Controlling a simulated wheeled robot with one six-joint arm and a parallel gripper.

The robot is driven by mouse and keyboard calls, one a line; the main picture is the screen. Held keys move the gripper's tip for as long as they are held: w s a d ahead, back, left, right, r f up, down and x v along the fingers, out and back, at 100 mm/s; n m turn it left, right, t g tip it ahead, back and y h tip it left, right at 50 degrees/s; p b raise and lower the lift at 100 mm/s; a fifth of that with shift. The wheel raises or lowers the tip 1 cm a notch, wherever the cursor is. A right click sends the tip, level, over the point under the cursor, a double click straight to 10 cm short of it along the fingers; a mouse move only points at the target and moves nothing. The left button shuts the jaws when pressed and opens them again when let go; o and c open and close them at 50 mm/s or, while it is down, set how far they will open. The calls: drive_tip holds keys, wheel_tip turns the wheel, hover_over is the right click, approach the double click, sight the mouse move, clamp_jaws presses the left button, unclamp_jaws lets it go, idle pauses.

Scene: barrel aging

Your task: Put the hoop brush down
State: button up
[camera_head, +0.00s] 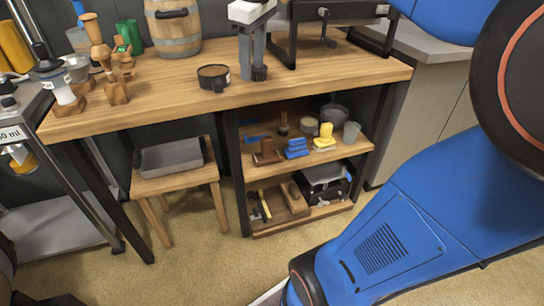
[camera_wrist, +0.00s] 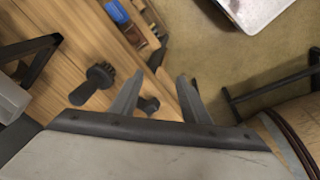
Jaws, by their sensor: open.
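My gripper (camera_wrist: 160,76) shows in the wrist view with its two fingers apart and nothing clearly held between them. A dark brush-like tool (camera_wrist: 97,79), with a round toothed head and a short handle, lies on a wooden surface (camera_wrist: 60,62) left of the fingers. It may be the hoop brush; I cannot be sure. A small dark piece (camera_wrist: 149,104) shows low between the fingers, apparently on the wood and partly hidden.
In the head view, a wooden workbench (camera_head: 165,90) carries a small barrel (camera_head: 172,30) and a round dark tin (camera_head: 213,77). A shelf (camera_head: 306,166) below holds blue blocks (camera_head: 296,148) and a yellow item (camera_head: 325,137). A grey tray (camera_head: 170,157) rests on a stool.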

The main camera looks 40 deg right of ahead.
drive_tip(key=s+a+f+m+t, duration=0.1)
drive_tip(key=s+a+f+m, duration=0.2)
drive_tip(key=s+f, duration=0.5)
drive_tip(key=s+a+f+m+t, duration=0.1)
drive_tip(key=s+a+f+m, duration=0.2)
drive_tip(key=s+f, duration=0.5)
wheel_tip(320, 180, down, 5)
drive_tip(key=shift+s+r+t, duration=0.1)
drive_tip(key=shift+s+t, duration=0.2)
drive_tip(key=shift+s, duration=0.1)
drive_tip(key=shift+o, duration=0.5)
